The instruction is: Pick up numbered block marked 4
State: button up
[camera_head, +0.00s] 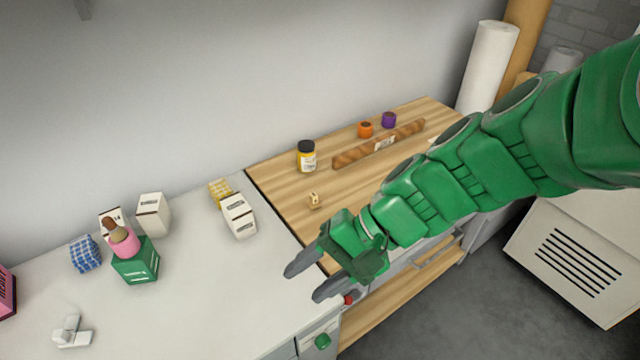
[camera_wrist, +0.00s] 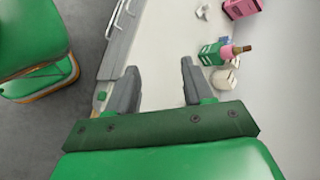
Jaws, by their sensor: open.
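A small tan block (camera_head: 314,199) with a dark mark sits near the left front part of the wooden worktop (camera_head: 283,187) in the head view. It looks like the numbered block, but its mark is too small to read. My gripper (camera_head: 306,282) is open and empty, in front of the block and lower in the picture, near the counter's front edge. In the wrist view, the open fingers (camera_wrist: 158,68) point along the white counter. The block is not visible in that view.
The white counter (camera_head: 200,300) holds a green box (camera_head: 136,262), white cartons (camera_head: 238,216) and a blue checked item (camera_head: 85,254). A yellow-labelled jar (camera_head: 307,158), a long brown loaf-like bar (camera_head: 379,145), an orange cup (camera_head: 365,129) and a purple cup (camera_head: 389,119) stand behind the block.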

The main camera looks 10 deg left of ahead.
jog(key=w+a+r+m+y, duration=0.25)
jog(key=w+a+y, duration=0.2)
jog(key=a, duration=0.25)
jog(key=m+t, duration=1.3)
jog(key=m, duration=0.6)
send_over(315, 200)
jog(key=s+a, duration=0.2)
jog(key=s, duration=0.4)
notch_tip(315, 200, down, 13)
jog(key=w+d+f+m+h, duration=0.1)
jog(key=f, duration=0.3)
jog(key=d+f+m+h, duration=0.2)
jog(key=f, duration=0.3)
jog(key=w+d+f+m+t+h, duration=0.1)
jog(key=f+m, duration=0.1)
jog(key=f, duration=0.3)
jog(key=shift+w+d+f+m, duration=0.1)
jog(key=shift+w+d+m, duration=0.2)
jog(key=shift+d, duration=0.1)
jog(key=shift+h, duration=0.25)
jog(key=shift+x, duration=3.85)
jog(key=shift+w+d, duration=0.1)
jog(key=shift+w, duration=0.05)
jog(key=c, duration=0.7)
